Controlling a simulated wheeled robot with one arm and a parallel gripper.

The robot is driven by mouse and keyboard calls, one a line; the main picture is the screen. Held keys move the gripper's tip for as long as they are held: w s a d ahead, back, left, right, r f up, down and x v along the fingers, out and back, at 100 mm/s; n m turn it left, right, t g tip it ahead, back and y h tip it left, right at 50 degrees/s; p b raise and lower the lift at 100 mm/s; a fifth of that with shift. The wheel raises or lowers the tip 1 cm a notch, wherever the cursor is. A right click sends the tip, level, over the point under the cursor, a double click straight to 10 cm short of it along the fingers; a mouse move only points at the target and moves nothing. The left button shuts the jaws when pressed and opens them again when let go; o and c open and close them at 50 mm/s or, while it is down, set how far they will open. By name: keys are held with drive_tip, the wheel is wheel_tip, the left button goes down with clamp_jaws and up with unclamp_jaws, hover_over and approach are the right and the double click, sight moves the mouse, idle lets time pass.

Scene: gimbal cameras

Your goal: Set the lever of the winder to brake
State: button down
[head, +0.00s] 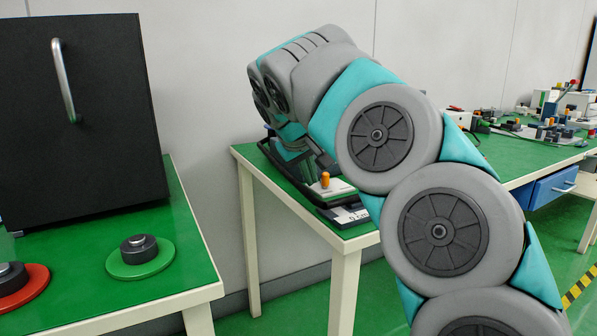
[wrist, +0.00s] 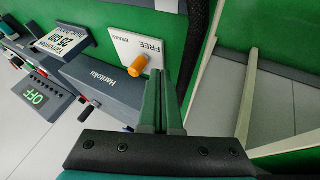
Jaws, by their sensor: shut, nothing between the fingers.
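The winder (wrist: 108,84) is a dark grey unit marked Hartoku, on the green table. Its lever has an orange knob (wrist: 139,63) and stands at a white plate (wrist: 151,40) lettered FREE and BRAKE. I cannot tell which word the lever is set to. The knob also shows in the head view (head: 325,179), below the end of my arm. My gripper (wrist: 163,78) is shut and empty, its green fingers just right of the knob in the wrist view. I cannot tell whether they touch it. In the head view my arm hides part of the winder.
Left of the winder in the wrist view are a tilted label display (wrist: 64,40) and a box reading OFF (wrist: 38,98). In the head view, a black cabinet (head: 95,120) and red and green discs (head: 140,262) occupy the left table. A floor gap separates the tables.

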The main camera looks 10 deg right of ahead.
drive_tip(key=shift+w+d, duration=0.25)
drive_tip(key=shift+d, duration=0.45)
